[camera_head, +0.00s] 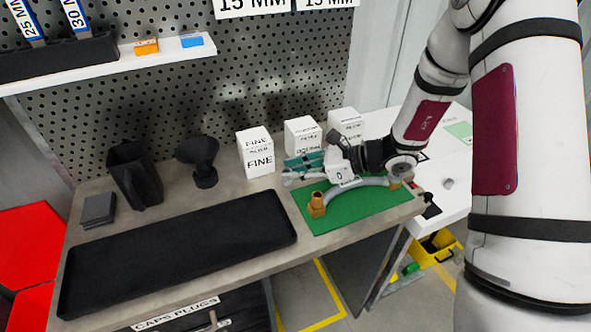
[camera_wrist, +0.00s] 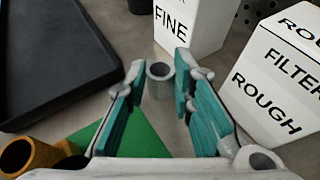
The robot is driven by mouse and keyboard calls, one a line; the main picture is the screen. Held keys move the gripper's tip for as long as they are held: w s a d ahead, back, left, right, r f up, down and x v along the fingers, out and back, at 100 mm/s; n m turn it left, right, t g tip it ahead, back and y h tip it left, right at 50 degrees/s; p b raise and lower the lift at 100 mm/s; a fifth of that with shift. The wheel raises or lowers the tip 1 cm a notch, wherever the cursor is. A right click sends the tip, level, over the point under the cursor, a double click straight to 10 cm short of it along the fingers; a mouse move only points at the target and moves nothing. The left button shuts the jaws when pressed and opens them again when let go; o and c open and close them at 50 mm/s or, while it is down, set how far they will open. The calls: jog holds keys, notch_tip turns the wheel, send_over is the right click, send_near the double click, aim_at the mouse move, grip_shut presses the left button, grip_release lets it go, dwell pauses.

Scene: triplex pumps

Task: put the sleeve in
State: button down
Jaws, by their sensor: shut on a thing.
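A grey hollow sleeve (camera_wrist: 160,71) shows in the wrist view, its round opening facing up. My gripper (camera_wrist: 159,84), with teal finger pads, is shut on it at the fingertips. In the head view my gripper (camera_head: 291,170) is over the far left edge of the green mat (camera_head: 335,222), in front of the white boxes. A brass fitting (camera_head: 317,206) stands on the mat near a curved grey pipe (camera_head: 355,199), with another brass piece (camera_head: 394,183) at the right. The brass fitting's open end (camera_wrist: 18,156) shows at lower left in the wrist view.
White boxes labelled FINE (camera_head: 259,156) and ROUGH (camera_wrist: 280,86) stand close beyond my gripper. A long black tray (camera_head: 180,250) fills the bench's front left. A black funnel-shaped thing (camera_head: 199,160) and a black holder (camera_head: 136,175) stand at the back.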

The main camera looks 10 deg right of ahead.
jog(key=shift+f, duration=0.2)
jog(key=c, duration=1.4)
grip_release()
jog(key=shift+r, duration=0.1)
jog(key=shift+d+r, duration=0.1)
jog(key=shift+r, duration=0.1)
jog(key=v, duration=1.1)
jog(key=shift+s+d+r, duration=0.2)
jog(key=shift+d, duration=0.1)
